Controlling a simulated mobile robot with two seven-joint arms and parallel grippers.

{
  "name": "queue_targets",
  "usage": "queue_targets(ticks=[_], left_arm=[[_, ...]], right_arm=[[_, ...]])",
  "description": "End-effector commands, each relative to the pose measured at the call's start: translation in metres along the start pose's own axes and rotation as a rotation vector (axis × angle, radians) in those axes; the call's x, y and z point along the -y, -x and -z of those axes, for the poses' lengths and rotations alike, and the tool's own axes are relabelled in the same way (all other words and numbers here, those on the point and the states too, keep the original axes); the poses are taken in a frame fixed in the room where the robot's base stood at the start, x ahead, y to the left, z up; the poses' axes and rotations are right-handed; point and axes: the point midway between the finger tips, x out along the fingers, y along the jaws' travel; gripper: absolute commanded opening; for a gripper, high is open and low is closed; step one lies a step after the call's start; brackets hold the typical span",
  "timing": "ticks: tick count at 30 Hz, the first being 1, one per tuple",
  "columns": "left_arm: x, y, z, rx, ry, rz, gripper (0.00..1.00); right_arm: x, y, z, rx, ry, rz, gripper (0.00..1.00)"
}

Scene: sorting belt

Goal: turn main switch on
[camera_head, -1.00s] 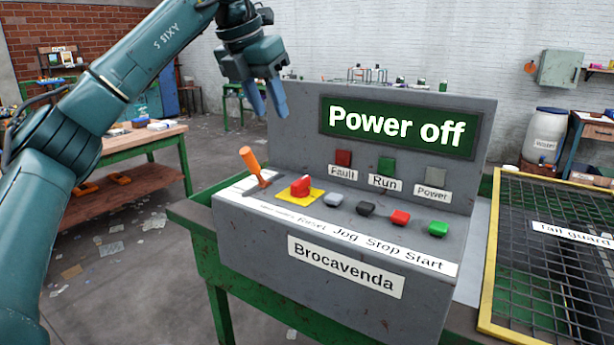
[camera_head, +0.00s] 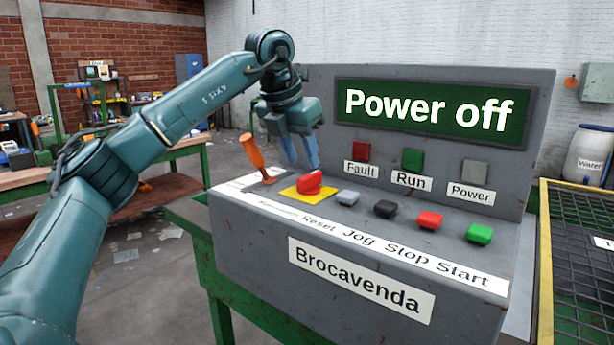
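The grey control console (camera_head: 250,232) carries an orange-handled lever (camera_head: 252,152) at its left end, which leans up and to the left. I take this lever to be the main switch; its own label is too small to read. The console's display (camera_head: 432,112) reads "Power off". My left gripper (camera_head: 303,165) points down above the console, to the right of the lever and behind the red knob. Its blue fingers are apart with nothing between them, and it does not touch the lever. My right gripper is not in view.
A red knob (camera_head: 310,182) on a yellow plate sits just right of the lever. Grey, black, red and green buttons (camera_head: 479,233) follow along the panel. The unlit-looking Power lamp (camera_head: 475,168) is on the upright back. A yellow-framed mesh guard (camera_head: 585,260) stands at right.

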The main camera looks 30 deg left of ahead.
Motion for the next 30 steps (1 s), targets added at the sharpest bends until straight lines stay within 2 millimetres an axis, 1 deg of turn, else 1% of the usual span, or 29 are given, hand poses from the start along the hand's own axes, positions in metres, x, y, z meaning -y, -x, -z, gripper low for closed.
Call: queue_targets(ticks=[1, 3, 6, 9, 13, 20, 23, 30], left_arm=[[0.000, -0.011, 0.001, -0.004, 0.000, -0.001, 0.38], [0.000, -0.023, 0.001, -0.002, 0.000, -0.001, 0.38], [0.000, -0.036, 0.000, -0.002, 0.000, -0.001, 0.38], [0.000, -0.045, 0.000, -0.001, 0.000, -0.001, 0.38], [0.000, -0.050, 0.000, 0.001, 0.000, 0.000, 0.38], [0.000, -0.051, 0.000, 0.001, 0.000, 0.000, 0.38], [0.000, -0.051, 0.000, 0.001, 0.000, 0.000, 0.32], [0.000, -0.050, 0.000, 0.001, 0.000, 0.000, 0.12]], right_arm=[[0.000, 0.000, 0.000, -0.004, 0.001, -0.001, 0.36], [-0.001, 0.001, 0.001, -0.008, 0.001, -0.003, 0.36], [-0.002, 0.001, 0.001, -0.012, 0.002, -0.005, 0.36], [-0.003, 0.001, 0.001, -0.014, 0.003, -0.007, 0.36], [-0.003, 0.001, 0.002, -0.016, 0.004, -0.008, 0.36], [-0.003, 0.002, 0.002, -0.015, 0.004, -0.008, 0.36], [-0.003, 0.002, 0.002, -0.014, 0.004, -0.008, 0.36], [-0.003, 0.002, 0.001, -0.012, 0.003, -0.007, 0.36]])
